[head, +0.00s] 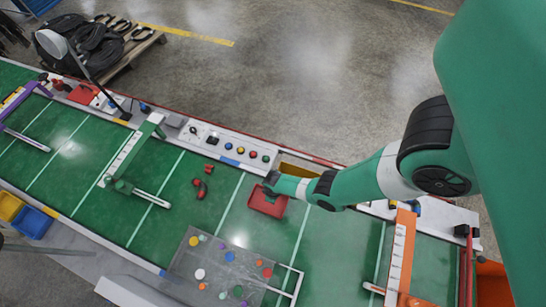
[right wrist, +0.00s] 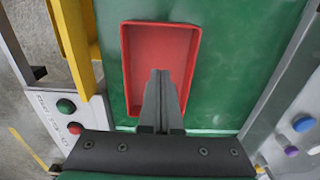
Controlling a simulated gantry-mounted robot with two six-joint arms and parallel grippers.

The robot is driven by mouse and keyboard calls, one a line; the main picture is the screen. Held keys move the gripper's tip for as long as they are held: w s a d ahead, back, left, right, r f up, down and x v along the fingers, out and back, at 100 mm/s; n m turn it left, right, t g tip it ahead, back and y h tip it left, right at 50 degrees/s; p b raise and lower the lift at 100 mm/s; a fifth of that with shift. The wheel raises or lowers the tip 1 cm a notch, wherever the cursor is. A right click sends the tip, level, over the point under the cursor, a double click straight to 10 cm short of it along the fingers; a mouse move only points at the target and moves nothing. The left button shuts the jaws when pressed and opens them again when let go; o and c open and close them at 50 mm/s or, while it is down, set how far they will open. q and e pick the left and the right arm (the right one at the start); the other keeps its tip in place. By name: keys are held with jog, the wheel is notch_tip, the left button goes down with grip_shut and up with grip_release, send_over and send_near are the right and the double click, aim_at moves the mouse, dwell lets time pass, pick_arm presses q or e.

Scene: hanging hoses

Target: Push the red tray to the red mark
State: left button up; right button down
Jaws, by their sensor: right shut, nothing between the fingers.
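The red tray (head: 267,207) is a shallow open box on the green conveyor surface, near the middle of the head view. It also shows in the right wrist view (right wrist: 133,60), where it looks empty apart from my fingers in front of it. My right gripper (head: 270,181) is at the tray's far side in the head view. In the right wrist view its fingers (right wrist: 160,76) are shut with nothing between them, over the tray's interior; I cannot tell whether they touch it. I cannot make out a clear red mark. My left gripper is not in view.
A clear panel with coloured discs (head: 220,268) lies left of and nearer than the tray. A button panel (head: 240,152) and yellow frame (right wrist: 75,40) border the far side. An orange gate (head: 398,255) stands right. Green surface around the tray is mostly bare.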

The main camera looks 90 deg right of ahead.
aim_at(282, 208)
notch_tip(282, 208, down, 7)
jog(key=b, duration=0.4)
jog(key=shift+s+a+r+p, duration=0.25)
jog(key=shift+s+r+p, duration=0.55)
jog(key=shift+p, duration=0.25)
jog(key=shift+s+a+f+p, duration=0.1)
jog(key=shift+s+a+p, duration=0.1)
jog(key=shift+s, duration=0.25)
jog(key=shift+s+a+p, duration=0.1)
jog(key=shift+s+a, duration=0.05)
jog(key=shift+s, duration=0.3)
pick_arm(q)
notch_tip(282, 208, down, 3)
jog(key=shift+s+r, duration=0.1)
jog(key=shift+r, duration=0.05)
pick_arm(e)
jog(key=shift+s+f, duration=0.1)
jog(key=shift+s, duration=0.05)
